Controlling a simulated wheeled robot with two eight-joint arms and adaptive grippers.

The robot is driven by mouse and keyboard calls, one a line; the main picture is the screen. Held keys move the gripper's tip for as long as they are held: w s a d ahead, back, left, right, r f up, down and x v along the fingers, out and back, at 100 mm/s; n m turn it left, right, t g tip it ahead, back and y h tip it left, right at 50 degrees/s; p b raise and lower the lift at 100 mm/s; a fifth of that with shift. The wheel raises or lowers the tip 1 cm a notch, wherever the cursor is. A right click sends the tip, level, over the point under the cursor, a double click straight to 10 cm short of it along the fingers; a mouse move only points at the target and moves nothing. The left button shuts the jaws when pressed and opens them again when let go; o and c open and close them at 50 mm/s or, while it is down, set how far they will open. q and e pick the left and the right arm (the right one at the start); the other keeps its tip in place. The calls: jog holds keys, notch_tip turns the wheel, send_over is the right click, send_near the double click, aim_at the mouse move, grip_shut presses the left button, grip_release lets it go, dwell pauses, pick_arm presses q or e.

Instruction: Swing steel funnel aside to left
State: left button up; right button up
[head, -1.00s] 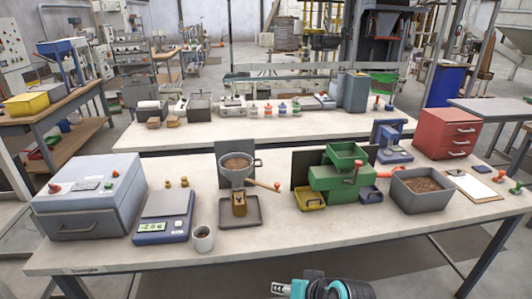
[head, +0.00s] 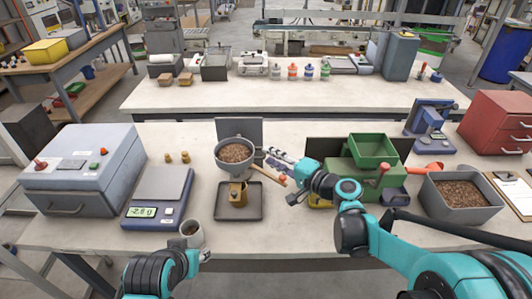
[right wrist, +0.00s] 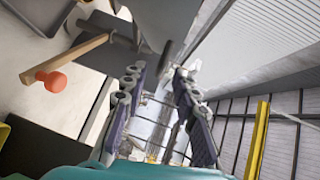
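The steel funnel (head: 236,160), full of brown pellets, stands above a grey tray (head: 252,206) in the head view. A small brass-coloured block (head: 238,194) is under it. Its wooden handle (head: 269,177) points right and toward me. My right gripper (head: 279,160) is open, just right of the funnel and beyond the handle; contact cannot be judged. In the right wrist view nothing sits between its fingers (right wrist: 160,100), and the handle's orange knob (right wrist: 54,80) is to their left. My left gripper (head: 206,255) is low, near the front table edge; its fingers are too small to read.
A blue scale (head: 150,211) and a grey cup (head: 192,234) stand left of the tray. A green hopper (head: 373,150) and a grey pellet bin (head: 462,197) are on the right, near my right arm. A dark upright panel (head: 240,129) stands behind the funnel.

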aim_at(264, 154)
jog(key=shift+b+x, duration=0.35)
jog(key=shift+x, duration=1.55)
jog(key=shift+d, duration=0.1)
jog(key=shift+c, duration=0.4)
grip_shut()
jog(key=shift+f, duration=0.1)
jog(key=shift+s, duration=0.1)
